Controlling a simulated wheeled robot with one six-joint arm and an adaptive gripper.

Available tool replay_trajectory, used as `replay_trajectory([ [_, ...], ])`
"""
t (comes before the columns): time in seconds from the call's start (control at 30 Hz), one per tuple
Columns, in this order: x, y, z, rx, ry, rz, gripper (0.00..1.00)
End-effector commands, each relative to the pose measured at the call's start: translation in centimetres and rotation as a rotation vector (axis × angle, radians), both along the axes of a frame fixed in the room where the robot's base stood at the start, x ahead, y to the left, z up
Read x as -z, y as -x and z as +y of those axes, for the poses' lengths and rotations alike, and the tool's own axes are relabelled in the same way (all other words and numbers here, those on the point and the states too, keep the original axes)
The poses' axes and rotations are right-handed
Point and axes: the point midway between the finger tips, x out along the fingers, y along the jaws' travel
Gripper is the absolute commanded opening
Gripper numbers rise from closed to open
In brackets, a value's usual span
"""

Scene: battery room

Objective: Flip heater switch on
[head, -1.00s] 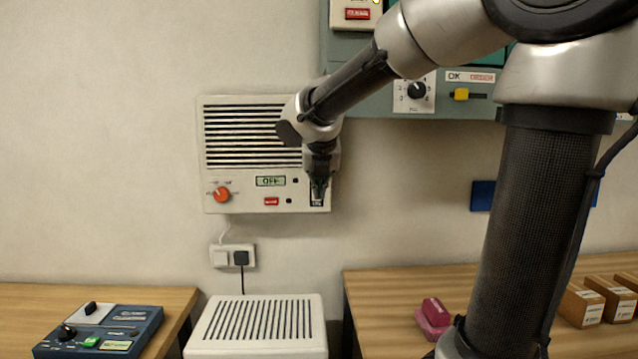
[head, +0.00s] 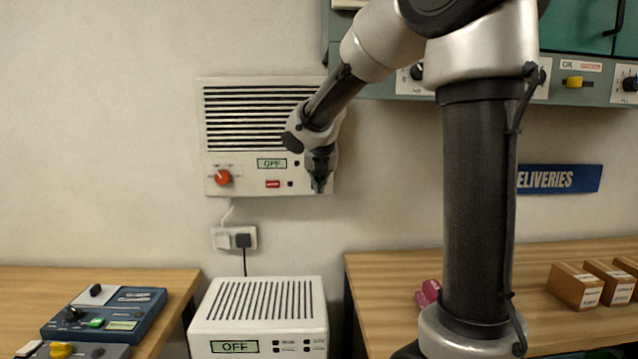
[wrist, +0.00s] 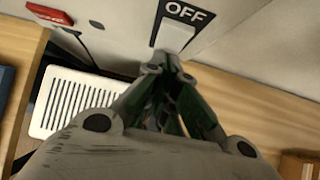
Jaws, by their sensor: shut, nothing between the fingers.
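A white slatted wall unit (head: 225,135) has a green display reading OFF (head: 272,163), a red knob (head: 222,177) and a small red label (head: 273,184). I cannot read the word heater on it. In the wrist view a pale rocker switch (wrist: 176,36) sits on a dark plate whose label reads OFF (wrist: 187,12). My gripper (head: 319,187) is in front of the unit's lower right corner and hides that part in the head view. In the wrist view my gripper (wrist: 160,66) is shut and empty, with its tips close to the switch's lower end. Contact cannot be told.
A white slatted box (head: 258,325) below also displays OFF. A wall socket (head: 234,238) with plugs is above it. A blue control panel (head: 108,313) lies on the left table. Pink items (head: 428,294) and cardboard boxes (head: 577,287) are on the right table. A grey cabinet (head: 590,92) hangs upper right.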

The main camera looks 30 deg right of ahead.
Motion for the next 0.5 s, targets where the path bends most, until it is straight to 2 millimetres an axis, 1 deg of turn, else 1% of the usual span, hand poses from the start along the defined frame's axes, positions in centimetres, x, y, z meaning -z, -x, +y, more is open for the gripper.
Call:
replay_trajectory([
  [0.1,0.45,-0.71,-0.34,0.001,0.0,0.001,0.0],
  [0.37,0.24,-0.6,-0.25,0.0,0.0,-0.001,0.0],
  [0.5,-0.19,-0.64,-0.24,0.0,0.0,-0.003,0.0],
])
